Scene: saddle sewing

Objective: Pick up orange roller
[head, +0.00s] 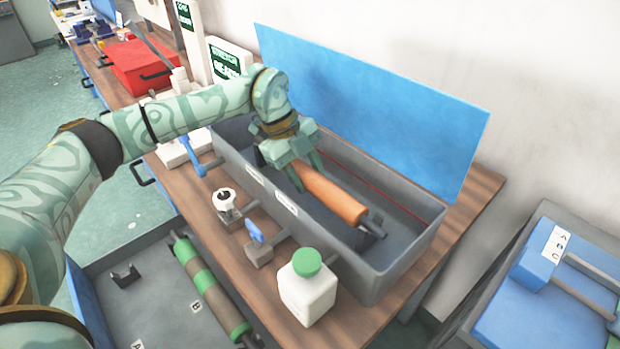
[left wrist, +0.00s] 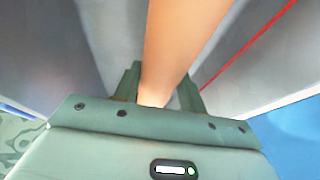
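The orange roller (head: 333,196) lies lengthwise inside the grey box (head: 400,262) on the table, with its dark shaft end (head: 373,225) toward the front right. My left gripper (head: 308,174) is over the roller's far part, with a finger on each side of it. In the left wrist view, the roller (left wrist: 176,40) runs between the two fingers of the left gripper (left wrist: 160,88). A narrow gap shows beside the right-hand finger, so the gripper looks open around it. The roller's far end is hidden under the gripper. My right gripper is not in view.
A blue lid panel (head: 385,110) stands behind the box. A white bottle with a green cap (head: 308,288) and small clamps (head: 258,243) stand in front. A green-striped roller (head: 215,292) lies in a lower tray. A blue-topped bin (head: 560,300) is at right.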

